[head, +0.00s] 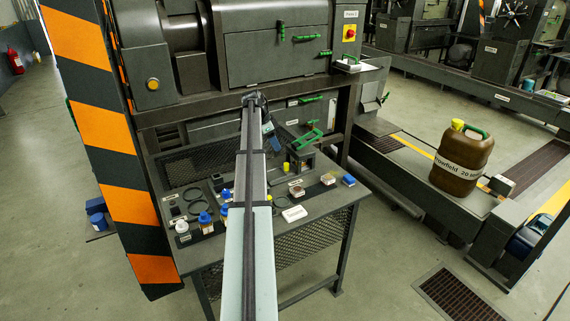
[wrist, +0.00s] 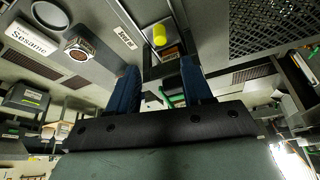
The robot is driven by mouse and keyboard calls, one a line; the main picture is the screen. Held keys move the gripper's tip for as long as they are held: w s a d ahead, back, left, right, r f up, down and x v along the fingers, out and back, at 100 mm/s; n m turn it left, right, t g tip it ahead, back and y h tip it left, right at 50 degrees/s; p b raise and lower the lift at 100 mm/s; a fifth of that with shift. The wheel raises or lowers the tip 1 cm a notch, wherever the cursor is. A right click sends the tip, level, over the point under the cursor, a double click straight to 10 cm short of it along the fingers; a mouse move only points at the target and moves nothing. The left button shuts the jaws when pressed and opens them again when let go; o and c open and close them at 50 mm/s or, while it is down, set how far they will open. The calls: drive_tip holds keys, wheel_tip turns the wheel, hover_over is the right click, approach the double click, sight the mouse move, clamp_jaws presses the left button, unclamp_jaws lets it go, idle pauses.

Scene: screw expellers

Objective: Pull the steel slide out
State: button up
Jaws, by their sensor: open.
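I cannot say for certain which part is the steel slide. A dark plate with a green loop handle (head: 306,139) juts from under the machine, just right of my gripper (head: 269,132) in the head view. My arm hides part of that area. In the wrist view my gripper (wrist: 160,85) shows two blue fingers spread apart with nothing held between them. A sliver of green (wrist: 177,99) shows low between the fingers, partly hidden by the gripper body. I cannot tell whether a finger touches the handle.
The dark machine (head: 275,58) with green levers stands behind. A bench (head: 325,205) below holds several small jars and rings. A yellow-topped item (head: 286,167) stands on it, also in the wrist view (wrist: 159,34). A striped orange post (head: 105,130) stands left; a brown jug (head: 461,160) sits right.

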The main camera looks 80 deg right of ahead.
sight(285, 163)
drive_tip(key=x, duration=1.2)
clamp_jaws()
idle(0.3)
